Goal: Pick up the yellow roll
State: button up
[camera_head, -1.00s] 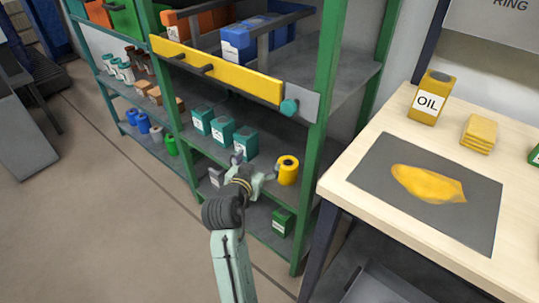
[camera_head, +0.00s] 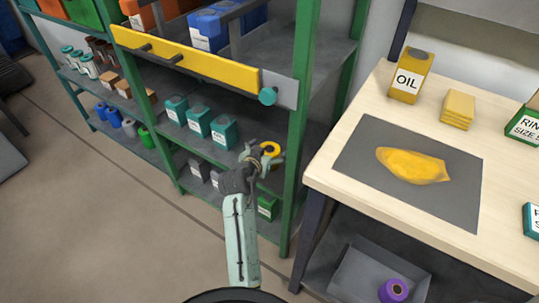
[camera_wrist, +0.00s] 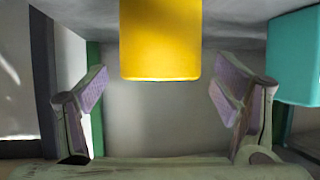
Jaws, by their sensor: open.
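The yellow roll (camera_head: 270,150) stands on the middle shelf of the green rack, near its right post. My gripper (camera_head: 262,158) is in front of it and hides its lower part in the head view. In the wrist view the yellow roll (camera_wrist: 160,40) shows at top centre, beyond and between the two fingers. My gripper (camera_wrist: 160,103) is open there, with a finger on each side and clear space between them. The fingers look apart from the roll.
Teal boxes (camera_head: 198,120) stand left of the roll; a teal box (camera_wrist: 293,58) is close to the right finger in the wrist view. A green post (camera_head: 297,140) rises just right of my gripper. The wooden table (camera_head: 330,180) is further right, with a purple roll (camera_head: 393,290) below it.

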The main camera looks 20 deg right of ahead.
jog(key=shift+x, duration=0.85)
jog(key=shift+c, duration=0.3)
jog(key=c, duration=1.3)
